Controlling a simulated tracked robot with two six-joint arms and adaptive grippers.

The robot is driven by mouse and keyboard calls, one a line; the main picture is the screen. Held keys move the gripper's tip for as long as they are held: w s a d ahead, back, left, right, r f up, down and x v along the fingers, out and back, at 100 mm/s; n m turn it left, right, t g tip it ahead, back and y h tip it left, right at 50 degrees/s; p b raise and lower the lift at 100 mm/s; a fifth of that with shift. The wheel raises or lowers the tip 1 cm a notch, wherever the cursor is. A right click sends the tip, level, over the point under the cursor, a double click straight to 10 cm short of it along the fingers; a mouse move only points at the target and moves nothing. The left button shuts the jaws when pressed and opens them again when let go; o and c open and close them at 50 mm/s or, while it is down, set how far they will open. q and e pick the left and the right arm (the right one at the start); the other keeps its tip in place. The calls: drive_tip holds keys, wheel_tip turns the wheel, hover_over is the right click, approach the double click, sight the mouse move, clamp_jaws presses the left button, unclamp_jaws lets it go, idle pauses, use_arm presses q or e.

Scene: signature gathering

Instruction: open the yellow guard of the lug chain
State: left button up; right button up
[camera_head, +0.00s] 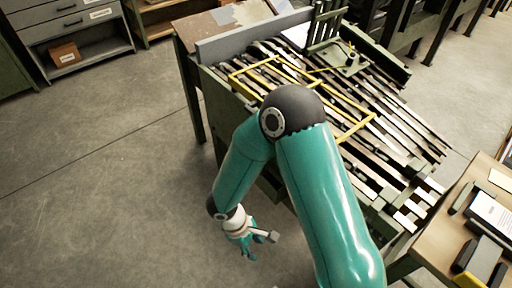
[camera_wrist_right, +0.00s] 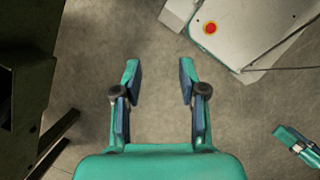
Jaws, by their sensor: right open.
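The yellow guard (camera_head: 356,129) is a thin yellow frame lying low over the lug chain table (camera_head: 408,142). My right arm hides part of its near side. My right gripper (camera_head: 258,246) hangs low over the floor, in front of the table and well apart from the guard. In the right wrist view my right gripper (camera_wrist_right: 159,75) is open, with only bare floor between its fingers. A teal gripper-like tip, likely my left gripper (camera_wrist_right: 300,147), shows at the right edge of that view. The guard is not recognisable there.
A desk (camera_head: 443,225) with papers and dark items stands at the lower right. A grey drawer cabinet (camera_head: 75,30) with a small brown box (camera_head: 65,54) stands at the upper left. The concrete floor at left is clear. Dark structure (camera_wrist_right: 30,85) fills the wrist view's left side.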

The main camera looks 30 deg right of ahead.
drive_tip(key=w+d+r+n+t+h+b, duration=0.1)
drive_tip(key=w+d+r+t+h+b, duration=0.15)
drive_tip(key=w+h+b, duration=0.35)
drive_tip(key=w+d+r+t+h+b, duration=0.2)
drive_tip(key=w+d+t+b, duration=0.15)
drive_tip(key=w, duration=0.45)
drive_tip(key=w+r+m+t+h+b, duration=0.1)
drive_tip(key=w+r+t+h+b, duration=0.15)
drive_tip(key=r, duration=0.45)
drive_tip(key=w+r+m+t+h+b, duration=0.2)
drive_tip(key=r+t+h, duration=0.1)
drive_tip(key=r, duration=0.4)
drive_tip(key=b+x, duration=0.2)
drive_tip(key=x, duration=1.3)
drive_tip(key=shift+w+d+r, duration=0.1)
drive_tip(key=shift+w+d, duration=0.15)
drive_tip(key=shift+d, duration=0.05)
use_arm(q)
wheel_tip(320, 180, down, 19)
use_arm(e)
clamp_jaws()
